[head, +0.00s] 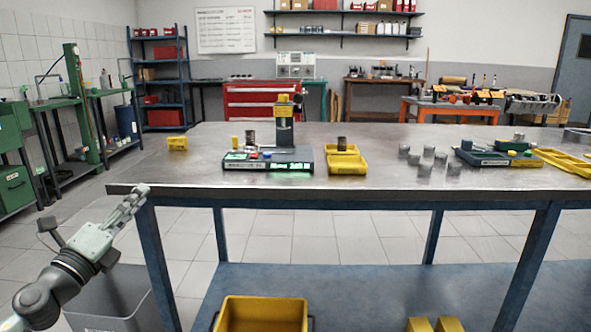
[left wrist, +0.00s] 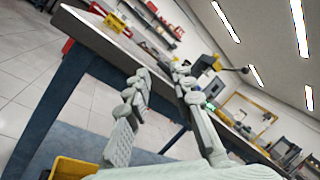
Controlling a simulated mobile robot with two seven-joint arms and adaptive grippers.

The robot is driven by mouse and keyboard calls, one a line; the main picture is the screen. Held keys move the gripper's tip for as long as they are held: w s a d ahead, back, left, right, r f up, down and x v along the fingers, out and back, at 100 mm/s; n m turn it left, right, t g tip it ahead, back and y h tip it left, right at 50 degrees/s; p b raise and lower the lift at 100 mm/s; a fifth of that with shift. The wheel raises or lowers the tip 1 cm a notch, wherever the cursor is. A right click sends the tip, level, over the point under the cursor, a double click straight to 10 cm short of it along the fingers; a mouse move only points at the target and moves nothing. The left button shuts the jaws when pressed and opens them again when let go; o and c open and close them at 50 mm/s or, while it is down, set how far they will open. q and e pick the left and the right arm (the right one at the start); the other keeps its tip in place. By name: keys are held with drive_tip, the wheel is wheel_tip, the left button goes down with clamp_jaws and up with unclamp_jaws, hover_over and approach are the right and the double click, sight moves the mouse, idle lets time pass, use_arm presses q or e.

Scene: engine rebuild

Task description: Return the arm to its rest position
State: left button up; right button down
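My left gripper (head: 136,197) hangs off the left front corner of the steel-topped workbench (head: 330,188), at about the height of its top. In the left wrist view both fingers of the left gripper (left wrist: 161,72) stand apart with nothing between them, so it is open and empty. I cannot tell from these views whether a finger touches the bench edge. My left arm comes in from the lower left. My right gripper is not in view.
A dark fixture with a lit display (head: 268,160), a yellow tray (head: 347,165) and several grey cylinders (head: 425,169) are on the bench. A yellow bin (head: 262,314) is on the lower shelf. A grey bin (head: 110,300) stands beside the bench's left leg.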

use_arm(q)
drive_tip(key=s+a+f+n+g+y, duration=0.25)
drive_tip(key=f+n, duration=0.35)
drive_tip(key=f, duration=0.3)
drive_tip(key=s+a+f+n+g+y, duration=0.1)
drive_tip(key=s+f+n+g+y, duration=0.1)
drive_tip(key=s+f+n+y, duration=0.35)
drive_tip(key=s+a+f+n+g+y, duration=0.1)
drive_tip(key=a+f+n+g+y, duration=0.1)
drive_tip(key=f+n, duration=0.7)
drive_tip(key=s+d+f+n+g+h, duration=0.2)
drive_tip(key=s+d+f+g, duration=0.3)
drive_tip(key=s+f, duration=0.6)
drive_tip(key=s+d+f+n+g+h, duration=0.1)
drive_tip(key=s+d+f+n+g, duration=0.3)
drive_tip(key=s+f, duration=0.8)
drive_tip(key=shift+s+d+f+g+h, duration=0.3)
drive_tip(key=shift+s+d+g+h, duration=0.1)
drive_tip(key=shift+s+d+g, duration=0.35)
